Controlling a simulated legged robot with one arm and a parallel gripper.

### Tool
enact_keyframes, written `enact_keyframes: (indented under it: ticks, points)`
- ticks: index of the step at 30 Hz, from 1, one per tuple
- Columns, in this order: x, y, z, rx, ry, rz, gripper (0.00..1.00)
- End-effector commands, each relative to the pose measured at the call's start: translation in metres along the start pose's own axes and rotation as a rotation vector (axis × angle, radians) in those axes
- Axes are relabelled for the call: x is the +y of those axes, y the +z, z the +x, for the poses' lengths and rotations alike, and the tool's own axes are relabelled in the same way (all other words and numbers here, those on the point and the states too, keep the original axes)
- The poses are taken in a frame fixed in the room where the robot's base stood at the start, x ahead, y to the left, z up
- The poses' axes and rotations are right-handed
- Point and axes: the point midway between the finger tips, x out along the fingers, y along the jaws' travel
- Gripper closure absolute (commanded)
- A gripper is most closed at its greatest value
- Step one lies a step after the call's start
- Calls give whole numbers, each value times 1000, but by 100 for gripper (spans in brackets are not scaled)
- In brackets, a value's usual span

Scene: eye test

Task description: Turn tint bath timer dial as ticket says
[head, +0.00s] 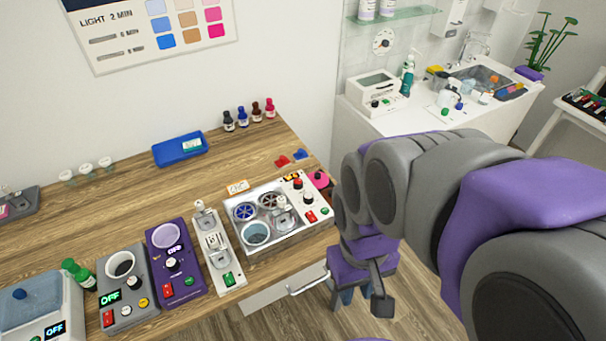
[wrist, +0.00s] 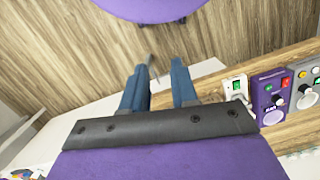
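The tint bath (head: 288,247) is a white tray unit near the table's front right edge, with several round wells. Its right-hand panel has dark knobs (head: 297,185), a small lit display, and red and green buttons. The display and knob settings are too small to read. My gripper (head: 348,298) hangs beyond the table's front edge, right of and apart from the bath. In the wrist view its blue fingers (wrist: 158,74) are apart and empty.
More devices stand left of the bath: a white one (head: 216,250), a purple one (head: 176,262) and a grey one (head: 128,290). Bottles (head: 242,117) and a blue tray (head: 180,149) stand behind. A wall chart (head: 150,30) reads "LIGHT 2 MIN". A drawer handle (head: 308,284) juts out near my gripper.

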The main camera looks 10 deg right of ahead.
Motion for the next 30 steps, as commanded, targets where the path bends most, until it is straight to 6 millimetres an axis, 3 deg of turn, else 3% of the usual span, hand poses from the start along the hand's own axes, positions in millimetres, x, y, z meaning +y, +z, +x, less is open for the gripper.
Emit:
enact_keyframes:
  ticks: [9,19,24,30]
  points:
    - [0,-117,-38,44,-6,-240,41]
    - [7,-238,-48,93,-1,-434,41]
    - [16,-297,-40,109,13,-513,41]
    - [30,-351,-28,127,38,-578,41]
